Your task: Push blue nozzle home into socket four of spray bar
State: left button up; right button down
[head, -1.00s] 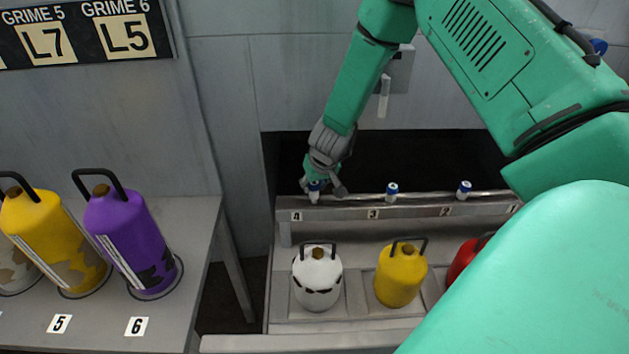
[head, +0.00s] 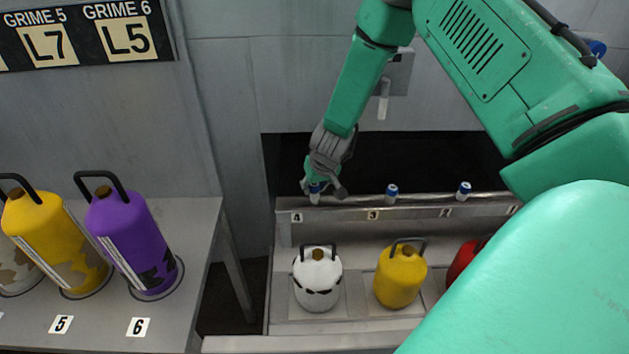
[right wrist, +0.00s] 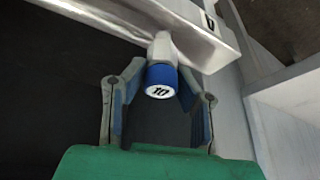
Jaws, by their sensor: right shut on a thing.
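The spray bar (head: 345,212) runs along the top of the sink-like trough, with number labels below its sockets. A blue nozzle (head: 314,188) with a white lower part stands at the socket labelled 4, at the bar's left end. My right gripper (head: 322,188) is shut on this nozzle from above and behind. In the right wrist view, the blue nozzle (right wrist: 160,76) lies between the fingers of the right gripper (right wrist: 160,88), its white part meeting the metal bar (right wrist: 198,52). I cannot tell how deep it sits. My left gripper is not in view.
Blue-capped nozzles stand at sockets 3 (head: 391,190) and 2 (head: 464,189). White (head: 317,285), yellow (head: 399,278) and red (head: 461,262) canisters stand in the trough below. A side table (head: 185,320) at left holds a purple canister (head: 128,240) and a yellow one (head: 48,235).

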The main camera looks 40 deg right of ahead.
jog(key=shift+f, duration=0.15)
jog(key=shift+f+b, duration=0.35)
jog(key=shift+f+b, duration=0.45)
jog(key=shift+f, duration=0.15)
jog(key=c, duration=1.2)
grip_release()
jog(key=shift+o, duration=0.2)
jog(key=shift+r, duration=0.15)
jog(key=shift+s+r, duration=0.15)
jog(key=shift+r, duration=0.15)
jog(key=v, duration=1.1)
